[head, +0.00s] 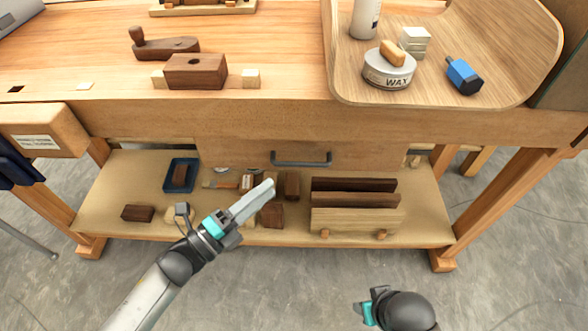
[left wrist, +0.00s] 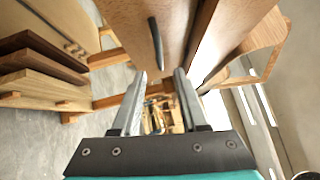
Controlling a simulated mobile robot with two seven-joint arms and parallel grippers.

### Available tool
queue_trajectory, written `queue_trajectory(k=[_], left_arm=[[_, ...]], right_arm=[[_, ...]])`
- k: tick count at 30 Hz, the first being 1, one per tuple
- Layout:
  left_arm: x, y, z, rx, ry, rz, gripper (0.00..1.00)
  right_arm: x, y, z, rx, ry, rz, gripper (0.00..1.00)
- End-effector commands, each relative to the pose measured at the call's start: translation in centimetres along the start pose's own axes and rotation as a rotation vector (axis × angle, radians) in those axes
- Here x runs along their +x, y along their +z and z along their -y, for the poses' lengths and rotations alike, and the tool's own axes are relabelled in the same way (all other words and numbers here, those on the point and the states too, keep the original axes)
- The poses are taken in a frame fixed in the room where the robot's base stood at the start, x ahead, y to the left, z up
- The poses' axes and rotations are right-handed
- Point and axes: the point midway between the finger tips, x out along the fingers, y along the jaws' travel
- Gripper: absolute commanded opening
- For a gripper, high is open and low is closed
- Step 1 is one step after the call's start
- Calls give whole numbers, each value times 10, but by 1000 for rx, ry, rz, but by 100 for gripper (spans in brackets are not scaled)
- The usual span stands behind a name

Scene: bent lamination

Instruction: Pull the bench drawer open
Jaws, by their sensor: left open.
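The bench drawer (head: 240,153) is a plain wooden front under the bench top, and it looks closed. My left gripper (head: 268,186) is in front of the drawer, below and left of the handle in the head view. In the left wrist view the handle (left wrist: 156,45) stands upright in the picture, beyond the two open, empty fingers (left wrist: 160,75) and apart from them. My right gripper (head: 363,309) shows only partly at the bottom of the head view; its fingers cannot be made out.
The lower shelf (head: 110,195) holds wood blocks, a blue tray (head: 181,176) and stacked boards (head: 355,200). On the bench top are a wooden plane (head: 165,48), a wax tin (head: 388,72) and a blue-and-black item (head: 463,76). The floor in front is clear.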

Motion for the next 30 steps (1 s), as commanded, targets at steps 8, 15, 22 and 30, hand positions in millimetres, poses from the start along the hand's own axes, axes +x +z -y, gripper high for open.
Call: queue_trajectory(k=[8,15,22,30], left_arm=[[58,0,-1,-1,-2,1,44],[83,0,-1,-2,1,1,44],[86,0,-1,-3,2,1,44],[86,0,-1,-3,2,1,27]], right_arm=[[-18,-12,-1,1,2,-34,50],[-30,-18,-1,2,3,-52,50],[-32,-19,-1,3,3,-53,50],[-32,-19,-1,3,4,-53,50]])
